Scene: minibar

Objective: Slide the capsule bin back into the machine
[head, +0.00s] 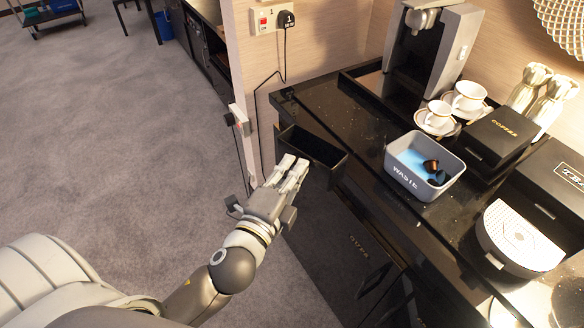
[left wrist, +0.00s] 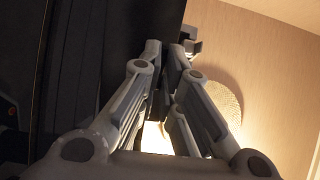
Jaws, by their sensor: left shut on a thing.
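The black capsule bin (head: 328,150) is an open box with a dark, empty-looking inside, in the middle of the head view, at the counter's left end. My left gripper (head: 295,167) is shut on the bin's near left wall. In the left wrist view the left gripper's fingers (left wrist: 170,55) are close together beside a dark surface, and I cannot tell which part of the bin that is. The coffee machine (head: 458,45) stands at the back of the counter, apart from the bin, with a dark recess in its front. My right gripper is not in view.
A grey waste box (head: 424,190) holding some capsules stands right of the bin on the black counter (head: 365,107). Cups on saucers (head: 437,118), a black coffee box (head: 497,140) and a white-topped tray (head: 520,236) stand further right. A plug and cable (head: 286,45) hang on the wall behind.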

